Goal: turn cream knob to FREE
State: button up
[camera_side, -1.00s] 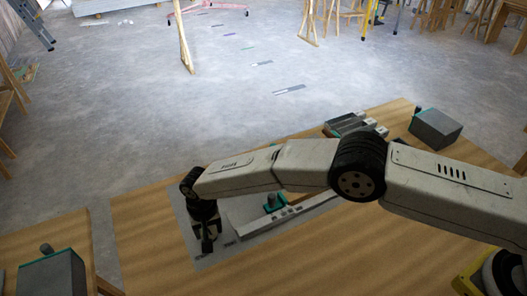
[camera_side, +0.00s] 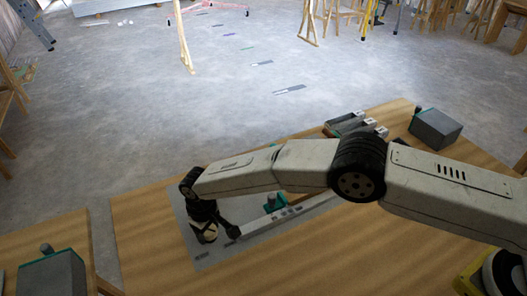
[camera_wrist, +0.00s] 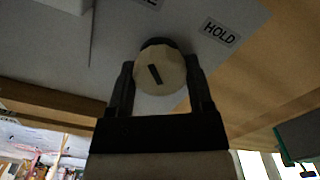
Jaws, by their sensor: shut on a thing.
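The cream knob (camera_wrist: 160,72) is round with a dark slot mark, and shows between the two fingers of my gripper (camera_wrist: 160,88) in the wrist view. My gripper is shut on the knob. The knob's mark tilts, its upper end toward the left in the wrist view. A label reading HOLD (camera_wrist: 220,33) lies to the upper right of the knob. A second label (camera_wrist: 149,3) is cut off at the top edge. In the side view the cream knob (camera_side: 207,231) shows at the lower end of my gripper (camera_side: 205,222), at the left of the grey panel (camera_side: 215,259).
A long pale bar (camera_side: 285,213) with a green block (camera_side: 275,202) lies on the panel beside the knob. Grey boxes stand at the right back (camera_side: 435,128) and lower left (camera_side: 52,274). The wooden table front (camera_side: 330,260) is clear.

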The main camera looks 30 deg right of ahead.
dwell(0.3)
jog(key=o, duration=1.3)
jog(key=shift+c, duration=0.2)
jog(key=shift+r, duration=0.1)
jog(key=shift+r, duration=3.8)
jog(key=shift+d+r, duration=0.1)
jog(key=shift+d, duration=0.05)
